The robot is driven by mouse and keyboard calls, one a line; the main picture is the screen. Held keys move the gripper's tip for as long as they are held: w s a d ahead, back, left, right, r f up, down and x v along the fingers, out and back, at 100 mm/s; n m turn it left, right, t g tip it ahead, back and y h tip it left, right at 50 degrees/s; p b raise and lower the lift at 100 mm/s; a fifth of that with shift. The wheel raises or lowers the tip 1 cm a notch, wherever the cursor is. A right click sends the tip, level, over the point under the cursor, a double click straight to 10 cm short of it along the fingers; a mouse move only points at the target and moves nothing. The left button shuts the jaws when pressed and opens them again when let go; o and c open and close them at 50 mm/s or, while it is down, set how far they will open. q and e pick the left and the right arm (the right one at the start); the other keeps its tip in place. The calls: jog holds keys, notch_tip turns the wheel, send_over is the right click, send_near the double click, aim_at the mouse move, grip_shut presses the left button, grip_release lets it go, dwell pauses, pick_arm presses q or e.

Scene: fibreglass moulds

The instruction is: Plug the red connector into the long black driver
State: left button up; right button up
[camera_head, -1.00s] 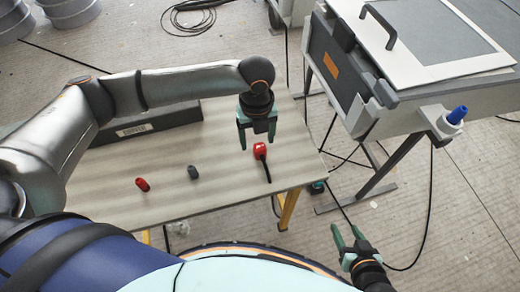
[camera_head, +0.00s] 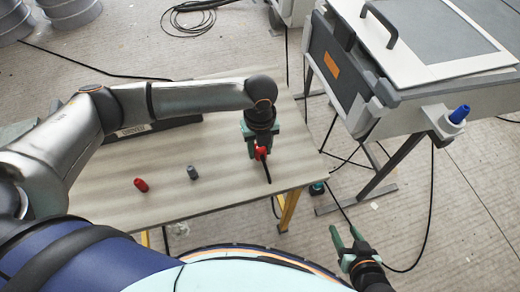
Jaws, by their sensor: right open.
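The red connector (camera_head: 261,152) is on the table near its right end, with a short black cable trailing toward the front edge. My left gripper (camera_head: 260,153) points down over it, with one finger on each side. I cannot tell whether the fingers press on it; they partly hide it. The long black driver (camera_head: 134,130) is a long dark box with a pale label at the back left of the table, partly hidden behind my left arm. My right gripper (camera_head: 347,239) is open and empty, beyond the table's front right corner, over the floor.
A small red cylinder (camera_head: 141,185) and a small grey cylinder (camera_head: 192,172) stand on the table (camera_head: 110,205) left of the connector. The table's middle is mostly clear.

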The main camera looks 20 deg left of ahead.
pick_arm(q)
grip_shut()
pick_arm(e)
jog(key=shift+d, duration=0.1)
pick_arm(q)
jog(key=shift+r, duration=0.15)
jog(key=shift+r, duration=0.25)
notch_tip(320, 180, up, 2)
jog(key=shift+r+p, duration=0.1)
jog(key=shift+p, duration=0.2)
jog(key=s+d+r, duration=0.2)
jog(key=d+r, duration=0.3)
jog(key=d, duration=0.1)
jog(key=s+d+r+p, duration=0.1)
jog(key=s+d+r, duration=0.2)
jog(key=d+r, duration=0.2)
jog(key=shift+s+d, duration=0.25)
jog(key=shift+d, duration=0.75)
pick_arm(e)
jog(key=shift+s+d+r, duration=0.25)
jog(key=shift+d+r, duration=0.2)
jog(key=shift+r, duration=0.1)
